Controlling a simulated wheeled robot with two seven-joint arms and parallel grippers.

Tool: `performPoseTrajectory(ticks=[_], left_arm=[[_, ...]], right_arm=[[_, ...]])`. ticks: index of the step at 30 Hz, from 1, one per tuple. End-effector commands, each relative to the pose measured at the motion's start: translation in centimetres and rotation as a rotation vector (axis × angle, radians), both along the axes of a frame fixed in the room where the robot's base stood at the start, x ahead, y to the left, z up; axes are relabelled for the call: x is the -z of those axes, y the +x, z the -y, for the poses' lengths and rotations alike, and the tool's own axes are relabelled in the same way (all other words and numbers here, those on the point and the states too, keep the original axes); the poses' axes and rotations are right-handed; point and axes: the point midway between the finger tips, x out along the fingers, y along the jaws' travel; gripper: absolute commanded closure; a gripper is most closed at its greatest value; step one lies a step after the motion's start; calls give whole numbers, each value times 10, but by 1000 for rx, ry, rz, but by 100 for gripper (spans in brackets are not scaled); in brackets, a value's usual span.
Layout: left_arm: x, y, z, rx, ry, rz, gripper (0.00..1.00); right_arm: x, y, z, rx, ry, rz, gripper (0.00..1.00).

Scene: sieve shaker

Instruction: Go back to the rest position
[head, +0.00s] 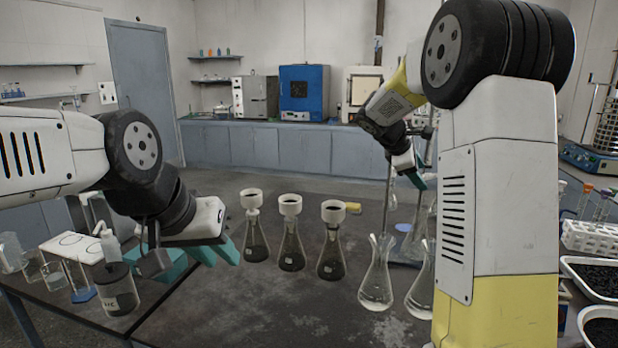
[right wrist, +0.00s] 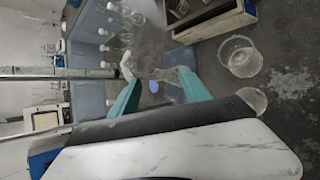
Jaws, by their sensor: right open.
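My left gripper (head: 205,257) hangs over the left side of the dark table, left of three flasks with white funnels; its teal fingers look spread, with nothing seen between them. My right gripper (head: 403,184) is raised at the right beside a thin upright stand rod (head: 387,200), partly hidden by my own right arm. In the right wrist view its teal fingers (right wrist: 160,88) are apart and empty. Glassware shows beyond and between them in that view. No marker of a rest position shows.
The funnel-topped flasks (head: 291,250) stand mid-table; clear flasks (head: 376,285) stand right of them, close to my right arm. A lidded dark jar (head: 119,298) and small beakers sit at left. Trays of dark grains (head: 597,283) and a white rack are at far right. The front middle is clear.

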Motion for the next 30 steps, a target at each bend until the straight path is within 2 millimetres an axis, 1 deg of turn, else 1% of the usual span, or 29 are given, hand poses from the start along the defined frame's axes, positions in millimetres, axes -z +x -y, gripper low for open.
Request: performPoseTrajectory(ticks=[1,2,3,5,6,8,9,11,12,15,18,21,24,27,30], left_arm=[[0,0,0,0,0,0,73],[0,0,0,0,0,0,73],[0,0,0,0,0,0,73],[0,0,0,0,0,0,73],[0,0,0,0,0,0,73],[0,0,0,0,0,0,73],[0,0,0,0,0,0,73],[0,0,0,0,0,0,73],[0,0,0,0,0,0,73],[0,0,0,0,0,0,73],[0,0,0,0,0,0,73],[0,0,0,0,0,0,73],[0,0,0,0,0,0,73],[0,0,0,0,0,0,73],[0,0,0,0,0,0,73]], right_arm=[[-2,-27,-2,53,112,40,45],[-1,-42,-6,88,180,62,45],[0,-62,-12,132,267,90,45],[1,-92,-24,200,396,130,45],[1,-112,-32,247,481,156,45],[1,-142,-46,317,601,191,45],[2,-161,-56,364,679,212,45],[2,-190,-71,435,793,244,45],[3,-210,-82,484,866,261,45],[6,-253,-108,601,1031,302,45],[12,-288,-130,706,1162,330,45],[17,-311,-146,783,1252,348,45],[21,-323,-155,829,1302,357,45],[23,-328,-158,850,1321,359,45],[23,-328,-159,852,1323,359,45]])
